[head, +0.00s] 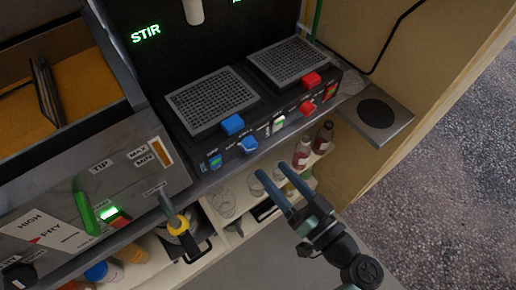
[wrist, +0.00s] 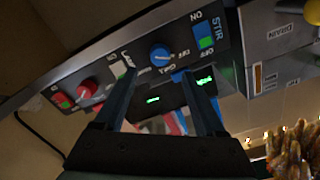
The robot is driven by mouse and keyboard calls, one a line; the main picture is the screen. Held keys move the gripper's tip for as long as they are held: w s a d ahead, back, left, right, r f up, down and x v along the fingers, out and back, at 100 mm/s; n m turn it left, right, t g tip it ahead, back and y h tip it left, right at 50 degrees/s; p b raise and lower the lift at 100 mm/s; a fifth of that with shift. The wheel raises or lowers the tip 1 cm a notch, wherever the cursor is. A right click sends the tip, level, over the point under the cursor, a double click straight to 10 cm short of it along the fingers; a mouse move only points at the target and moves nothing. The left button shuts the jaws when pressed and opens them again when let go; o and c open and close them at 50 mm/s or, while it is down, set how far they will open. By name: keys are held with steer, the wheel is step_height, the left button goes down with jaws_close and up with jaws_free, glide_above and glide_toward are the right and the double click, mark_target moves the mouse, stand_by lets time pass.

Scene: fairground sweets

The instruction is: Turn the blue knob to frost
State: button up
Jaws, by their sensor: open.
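The blue knob (head: 248,144) is on the front face of a black machine, between a blue rocker switch (head: 215,162) and a white switch (head: 278,122). In the wrist view the blue knob (wrist: 160,57) shows between and beyond the two fingertips. Small white labels surround it; one reads OFF, the others are too small or partly covered to read surely. I cannot tell which label it points to. My gripper (head: 271,168) is open and empty, in front of the panel and apart from the knob; its fingers also show in the wrist view (wrist: 158,72).
A red knob (head: 307,108) and red switch (head: 330,92) are farther right on the panel. A blue block (head: 233,124) and a red block (head: 311,80) sit above. Bottles (head: 302,152) stand on the shelf below. A yellow-collared tool (head: 178,224) is at left.

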mark_target(253, 148)
steer(key=x, duration=0.6)
steer(key=shift+w+a+p, duration=0.25)
steer(key=shift+w+p, duration=0.05)
steer(key=shift+p, duration=0.05)
jaws_close()
